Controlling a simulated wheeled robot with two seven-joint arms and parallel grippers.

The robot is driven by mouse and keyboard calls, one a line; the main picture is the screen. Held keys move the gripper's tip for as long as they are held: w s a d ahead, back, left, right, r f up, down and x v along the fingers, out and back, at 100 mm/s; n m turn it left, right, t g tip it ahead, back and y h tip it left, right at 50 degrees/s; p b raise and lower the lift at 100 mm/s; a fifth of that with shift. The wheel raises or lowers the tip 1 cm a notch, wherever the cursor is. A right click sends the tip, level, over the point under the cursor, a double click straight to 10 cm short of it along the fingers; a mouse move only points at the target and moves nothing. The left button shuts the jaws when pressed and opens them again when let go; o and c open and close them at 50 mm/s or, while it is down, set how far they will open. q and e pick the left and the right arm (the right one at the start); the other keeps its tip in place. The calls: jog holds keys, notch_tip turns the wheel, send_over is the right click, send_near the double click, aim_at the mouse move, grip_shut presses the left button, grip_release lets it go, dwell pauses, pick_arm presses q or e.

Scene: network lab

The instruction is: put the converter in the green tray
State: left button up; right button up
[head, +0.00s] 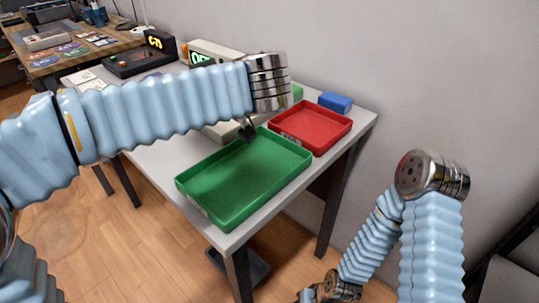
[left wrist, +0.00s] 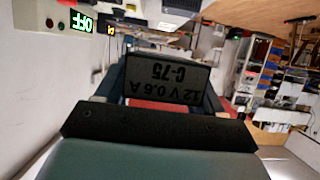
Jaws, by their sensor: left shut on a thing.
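The converter (left wrist: 168,80), a dark block labelled "12 V 0.6 A C-75", shows upside down in the left wrist view. My left gripper (left wrist: 160,103) is shut on it. In the head view my left wrist hangs over the table near the back edge of the green tray (head: 206,207), and the arm hides most of the gripper. A small dark part shows below the wrist; I cannot tell whether it is finger or converter. The green tray looks empty. My right arm is at the lower right, and its gripper is not visible.
A red tray (head: 316,146) stands behind and right of the green tray, with a blue block (head: 335,101) beyond it. A device with a lit green display (head: 202,59) and a dark device with yellow digits (head: 154,41) are at the back. A wall runs along the right.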

pick_arm(q)
jog(key=s+d+f, duration=0.1)
jog(key=d+f, duration=0.3)
jog(key=d, duration=0.6)
send_over(267, 161)
jog(key=a, duration=0.1)
notch_tip(267, 161, down, 4)
jog(key=shift+w+a+f, duration=0.1)
jog(key=shift+d+f, duration=0.35)
jog(key=shift+f, duration=0.05)
jog(key=shift+d+f+b, duration=0.15)
jog(key=shift+f+b, duration=0.1)
jog(key=shift+f, duration=0.65)
jog(key=shift+d+f+b, duration=0.1)
jog(key=shift+f+b, duration=0.1)
jog(key=shift+f, duration=0.7)
jog(key=shift+f, duration=0.1)
jog(key=o, duration=1)
jog(key=shift+c, duration=0.2)
jog(key=shift+s+d+r, duration=0.2)
jog(key=shift+s+d, duration=0.05)
jog(key=shift+s, duration=0.15)
jog(key=v, duration=1.1)
jog(key=shift+p, duration=0.35)
